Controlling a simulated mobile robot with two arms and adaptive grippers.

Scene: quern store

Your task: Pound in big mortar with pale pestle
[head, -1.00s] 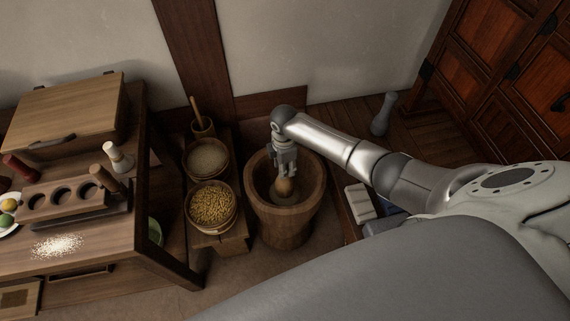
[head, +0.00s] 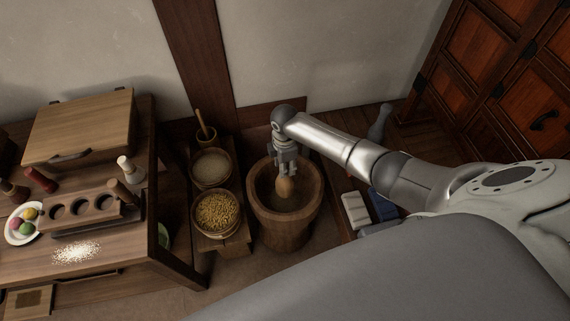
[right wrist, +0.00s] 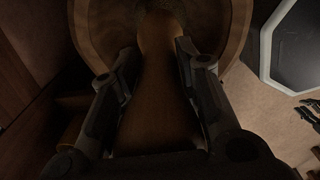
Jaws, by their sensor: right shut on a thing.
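The big mortar (head: 287,226) is a wide wooden tub standing on the floor in the middle of the head view. My right gripper (head: 285,168) is over its opening, shut on the light-brown wooden pestle (head: 286,187). The pestle points down into the mortar; whether its tip touches the bottom or contents is unclear. In the right wrist view the pestle (right wrist: 155,105) runs between the two fingers, with the mortar's rim (right wrist: 242,30) around its far end.
Left of the mortar, a low stand holds a basket of yellowish grain (head: 216,210) and a bowl of pale grain (head: 211,167). A wooden table (head: 120,263) stands further left. A grey pestle-like object (head: 380,122) stands behind my arm. A dark wooden cabinet (head: 500,75) is at right.

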